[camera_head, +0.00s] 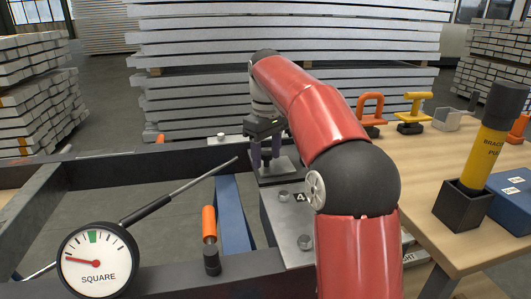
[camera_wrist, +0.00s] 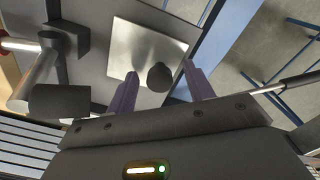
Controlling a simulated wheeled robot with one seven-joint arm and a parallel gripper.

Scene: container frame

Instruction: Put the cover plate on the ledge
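The cover plate (camera_wrist: 130,40) is a bright square metal plate with a dark round knob (camera_wrist: 160,77) in the wrist view. In the head view the plate (camera_head: 290,168) shows partly, below my gripper (camera_head: 266,160), at the far end of a grey bolted block. My gripper (camera_wrist: 160,70) has its two purple fingers apart, one on each side of the knob, with visible gaps between them and the knob. The grey bolted block (camera_head: 275,213) is on the dark frame; I cannot tell whether this is the ledge. My arm hides part of it.
A dial gauge marked SQUARE (camera_head: 97,262) stands at the front left, with a rod reaching across the frame opening. An orange-handled tool (camera_head: 209,225) is near the blue bar (camera_head: 233,215). The wooden table (camera_head: 425,165) at right holds clamps and a yellow cylinder (camera_head: 490,150).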

